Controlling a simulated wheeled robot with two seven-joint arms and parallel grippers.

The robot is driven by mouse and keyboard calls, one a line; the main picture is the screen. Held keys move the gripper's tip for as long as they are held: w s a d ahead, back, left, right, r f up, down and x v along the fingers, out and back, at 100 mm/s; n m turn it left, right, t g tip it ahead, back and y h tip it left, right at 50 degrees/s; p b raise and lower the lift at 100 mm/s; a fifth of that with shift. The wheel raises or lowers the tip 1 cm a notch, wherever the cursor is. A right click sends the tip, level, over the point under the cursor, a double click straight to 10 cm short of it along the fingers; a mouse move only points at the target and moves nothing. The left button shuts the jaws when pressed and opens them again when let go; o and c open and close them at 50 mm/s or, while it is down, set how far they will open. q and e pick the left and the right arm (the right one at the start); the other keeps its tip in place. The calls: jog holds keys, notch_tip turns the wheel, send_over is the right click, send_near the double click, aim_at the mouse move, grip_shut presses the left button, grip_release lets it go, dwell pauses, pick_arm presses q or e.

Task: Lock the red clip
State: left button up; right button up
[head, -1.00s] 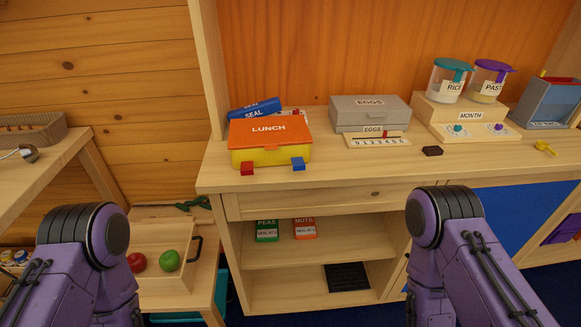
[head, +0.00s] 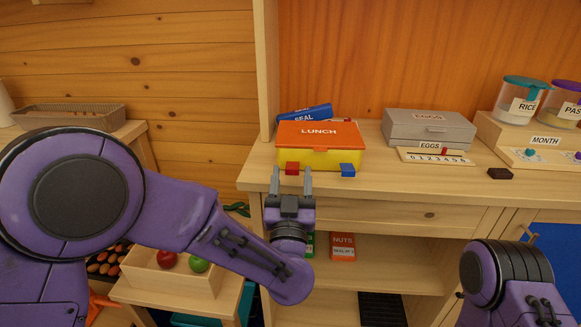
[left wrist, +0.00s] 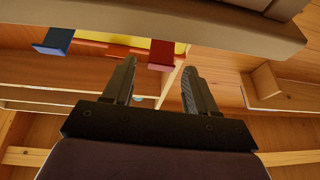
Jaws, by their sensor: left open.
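The lunch box has an orange lid (head: 318,134), which is shut, and a yellow body (head: 342,159). It sits on the counter. The red clip (head: 292,168) juts out low at the left of its front and does not lie up against the lid. The blue clip (head: 347,170) juts out likewise at the right. My left gripper (head: 291,174) is open and empty, just in front of the red clip, pointing at it. In the left wrist view the red clip (left wrist: 161,54) shows between and beyond the fingertips, apart from them. My right gripper is out of view.
A blue SEAL object (head: 305,114) lies behind the lunch box. The grey egg box (head: 428,128) and a number scale (head: 436,157) stand to the right. Bare counter lies right of the blue clip.

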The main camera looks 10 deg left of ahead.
pick_arm(q)
jog(key=shift+x, duration=1.25)
jog(key=c, duration=1)
jog(key=r+g+p, duration=0.1)
jog(key=r+p, duration=0.1)
jog(key=p, duration=0.4)
jog(key=shift+g, duration=0.4)
jog(key=g+p, duration=0.1)
jog(key=p, duration=0.2)
jog(key=g+p, duration=0.1)
jog(key=p, duration=0.2)
jog(key=g+p, duration=0.1)
jog(key=p, duration=0.1)
jog(key=shift+w+r+p, duration=0.3)
jog(key=shift+w+p, duration=0.05)
jog(key=shift+p, duration=0.05)
jog(key=shift+f+g+p, duration=0.25)
jog(key=shift+g+p, duration=0.15)
jog(key=shift+g, duration=0.1)
jog(key=shift+f, duration=0.15)
jog(key=o, duration=1)
jog(key=shift+w, duration=0.1)
